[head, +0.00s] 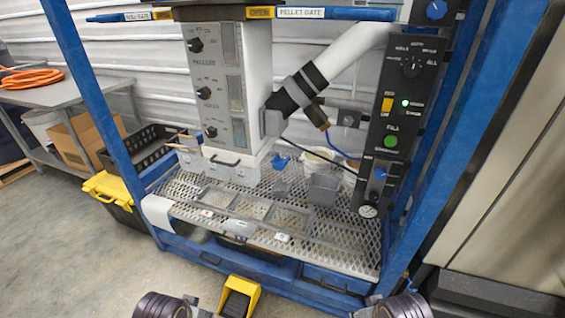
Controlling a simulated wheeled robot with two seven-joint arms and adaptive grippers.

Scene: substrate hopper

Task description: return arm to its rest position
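The lower edge of the head view shows parts of my two arms. A dark ribbed section of my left arm (163,305) is at the bottom left, with a grey piece beside it. A similar dark ribbed section of my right arm (404,305) is at the bottom right. Both are cut off by the picture's lower edge. I cannot make out any gripper fingers. Both arm parts show low in the picture, below the blue-framed hopper station (84,90).
The station has a grey hopper panel (216,85), a black control panel (403,100) with a lit green lamp, and a mesh shelf (340,238). A yellow object (239,296) is between my arms. A yellow-lidded bin (112,190) stands left on open floor (60,260).

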